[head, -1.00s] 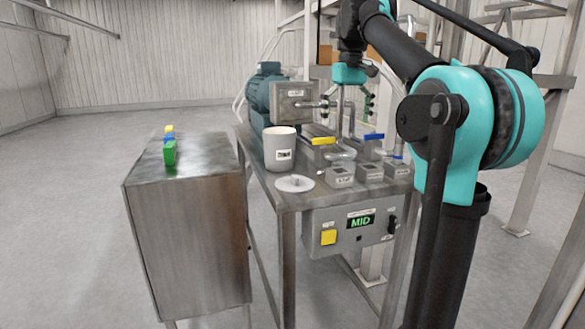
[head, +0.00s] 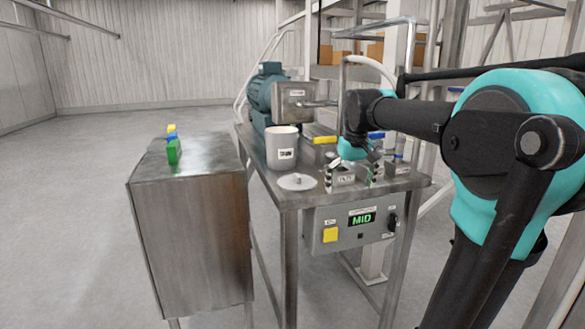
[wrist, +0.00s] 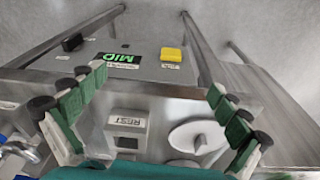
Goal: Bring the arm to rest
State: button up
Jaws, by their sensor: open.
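My gripper (head: 352,178) is open and empty, low over the front of the steel machine table (head: 290,201). In the wrist view my gripper (wrist: 158,84) has its green-padded fingers spread wide. A small metal block (wrist: 127,128), with a label that seems to read REST, lies between and beneath them. In the head view my gripper partly hides the small blocks, and I cannot tell whether it touches any. My arm reaches in from the right.
A white tub (head: 281,150) and round lid (head: 297,182) stand left of my gripper. A control box (head: 350,223) shows MID beside a yellow button (head: 330,235). Behind is a teal motor (head: 266,95). A metal cabinet (head: 190,220) bears coloured blocks (head: 173,150).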

jog(key=s+d+f+m+t, duration=0.1)
jog(key=s+f, duration=0.9)
jog(key=f, duration=0.3)
jog(key=s+d+f+m+t, duration=0.1)
jog(key=s+f, duration=0.9)
jog(key=f, duration=0.4)
jog(key=shift+d+f, duration=0.15)
jog(key=shift+f, duration=0.1)
